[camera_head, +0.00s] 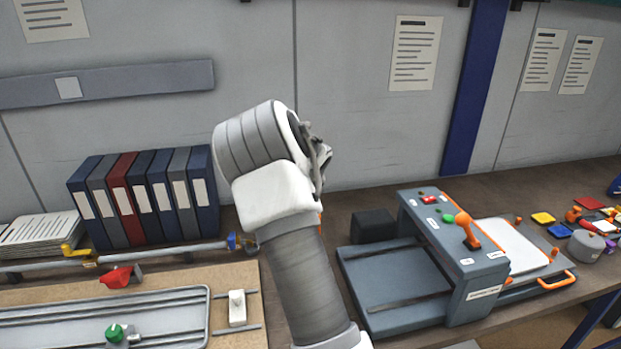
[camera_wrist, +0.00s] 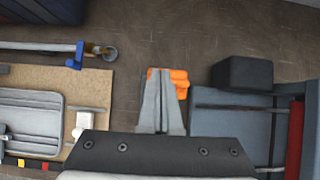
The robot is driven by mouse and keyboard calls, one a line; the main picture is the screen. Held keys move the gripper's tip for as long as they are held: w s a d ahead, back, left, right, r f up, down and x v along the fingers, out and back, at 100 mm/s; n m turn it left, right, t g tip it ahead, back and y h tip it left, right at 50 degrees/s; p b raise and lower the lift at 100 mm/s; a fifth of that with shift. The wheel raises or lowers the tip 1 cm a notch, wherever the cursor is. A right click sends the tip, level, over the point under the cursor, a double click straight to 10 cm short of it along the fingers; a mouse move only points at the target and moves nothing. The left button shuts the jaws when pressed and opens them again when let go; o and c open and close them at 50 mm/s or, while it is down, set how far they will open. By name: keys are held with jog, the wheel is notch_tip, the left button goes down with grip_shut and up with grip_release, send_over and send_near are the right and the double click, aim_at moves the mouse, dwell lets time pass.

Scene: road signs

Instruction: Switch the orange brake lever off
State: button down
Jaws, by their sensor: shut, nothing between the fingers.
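The orange lever (camera_head: 467,232) stands on top of the blue-grey machine (camera_head: 445,255), right of centre in the head view. It leans to one side on its round base. My gripper (camera_wrist: 160,80) shows in the wrist view with its two grey fingers together and empty, over the brown tabletop. An orange piece (camera_wrist: 180,82) shows beside the fingertips; I cannot tell whether it belongs to the gripper. In the head view my arm hides most of the gripper. My gripper is left of the machine and apart from the lever.
A black box (camera_head: 373,226) stands behind the machine's low bed; it also shows in the wrist view (camera_wrist: 243,75). An orange-handled tray (camera_head: 515,245) is right of the machine.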

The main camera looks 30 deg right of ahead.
jog(key=s+p+v, duration=0.1)
jog(key=v, duration=1.5)
jog(key=shift+s+f, duration=0.1)
jog(key=shift+f, duration=0.05)
